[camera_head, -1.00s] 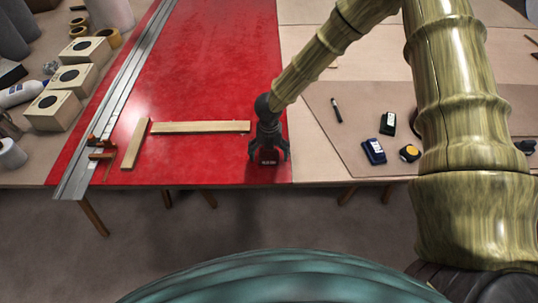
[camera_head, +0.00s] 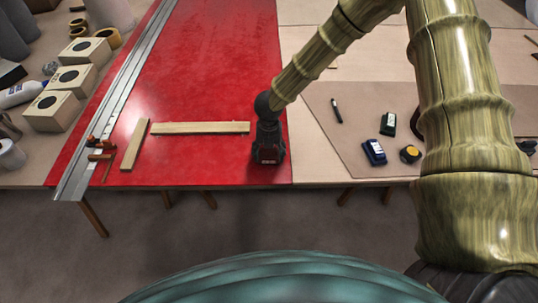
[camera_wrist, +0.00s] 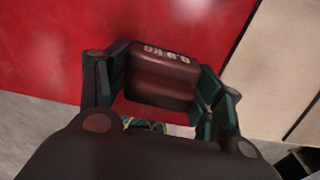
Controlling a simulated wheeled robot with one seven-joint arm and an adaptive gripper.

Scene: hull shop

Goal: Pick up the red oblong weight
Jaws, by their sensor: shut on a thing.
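The red oblong weight (camera_wrist: 165,78) is a dark red block with pale lettering that reads like "0.9KG". In the wrist view it sits between the two fingers of my gripper (camera_wrist: 162,88), which is shut on it. In the head view my gripper (camera_head: 268,154) is near the front right corner of the red sheet (camera_head: 210,70). The weight (camera_head: 268,155) shows there only as a small dark red patch, mostly hidden by the fingers. Whether the weight touches the sheet or hangs just above it, I cannot tell.
Two wooden strips (camera_head: 200,128) lie left of my gripper. A metal rail (camera_head: 115,95) and an orange clamp (camera_head: 100,150) are farther left. Speaker-like boxes (camera_head: 54,110) stand at the left edge. A blue device (camera_head: 374,151) and yellow tape measure (camera_head: 410,153) lie right.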

